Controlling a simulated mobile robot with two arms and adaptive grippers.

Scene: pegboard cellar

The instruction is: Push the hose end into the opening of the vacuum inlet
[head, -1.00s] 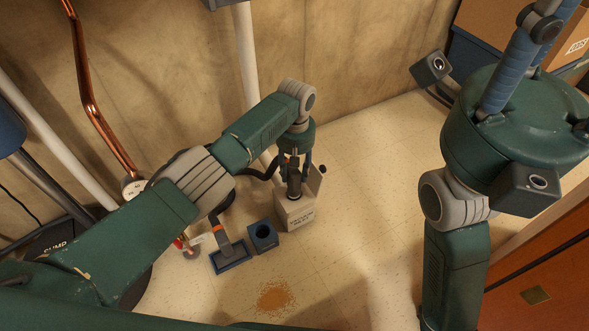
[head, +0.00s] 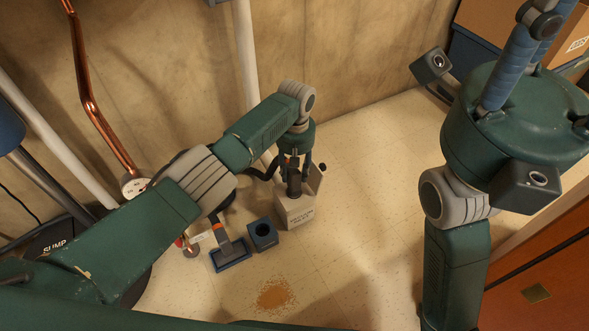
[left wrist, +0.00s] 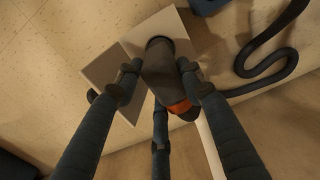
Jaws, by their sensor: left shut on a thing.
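My left gripper (head: 293,168) points down and is shut on the hose end (left wrist: 165,72), a dark cylinder with an orange band. The left wrist view shows a fingertip on each side of it.
The black hose (left wrist: 262,72) curves away over the floor. A brown patch (head: 276,296) lies in front. Floor to the right is clear.

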